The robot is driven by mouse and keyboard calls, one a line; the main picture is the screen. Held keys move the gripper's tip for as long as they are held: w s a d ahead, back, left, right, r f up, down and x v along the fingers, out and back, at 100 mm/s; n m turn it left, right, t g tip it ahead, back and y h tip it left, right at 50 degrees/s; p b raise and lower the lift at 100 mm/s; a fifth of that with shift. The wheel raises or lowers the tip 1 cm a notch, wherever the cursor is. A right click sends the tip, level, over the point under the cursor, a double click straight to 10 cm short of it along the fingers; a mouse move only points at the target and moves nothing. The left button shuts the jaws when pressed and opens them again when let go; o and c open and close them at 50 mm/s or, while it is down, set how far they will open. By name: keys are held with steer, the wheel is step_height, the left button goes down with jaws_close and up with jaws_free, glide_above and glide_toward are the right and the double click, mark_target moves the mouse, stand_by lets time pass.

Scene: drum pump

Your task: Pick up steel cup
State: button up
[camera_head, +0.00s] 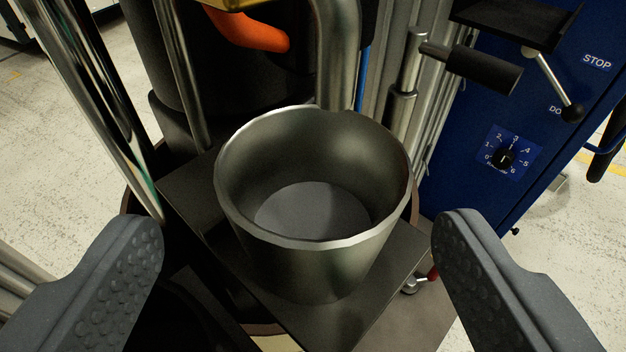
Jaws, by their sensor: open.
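The steel cup (315,262) stands upright on a dark flat plate (385,310) in the middle of the view. Its mouth faces up toward the camera and its inside looks empty. A metal spout pipe comes down just behind its far rim. My gripper (300,240) is open, with one dark grey ridged finger on the left and one on the right. The fingers are wide apart, on either side of the cup and nearer the camera. Neither finger appears to touch the cup.
The curved metal pipe (338,50) and a thin vertical rod stand behind the cup. A shiny post (95,100) rises at left. A blue cabinet (460,150) with a dial and a black-handled lever (470,67) stands at right. Pale floor shows at the far left.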

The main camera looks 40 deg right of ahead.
mark_target(316, 260)
steer(key=shift+s+x, duration=0.25)
steer(key=shift+x, duration=2.1)
steer(key=shift+d+f, duration=0.15)
steer(key=shift+c, duration=0.4)
steer(key=c, duration=1.1)
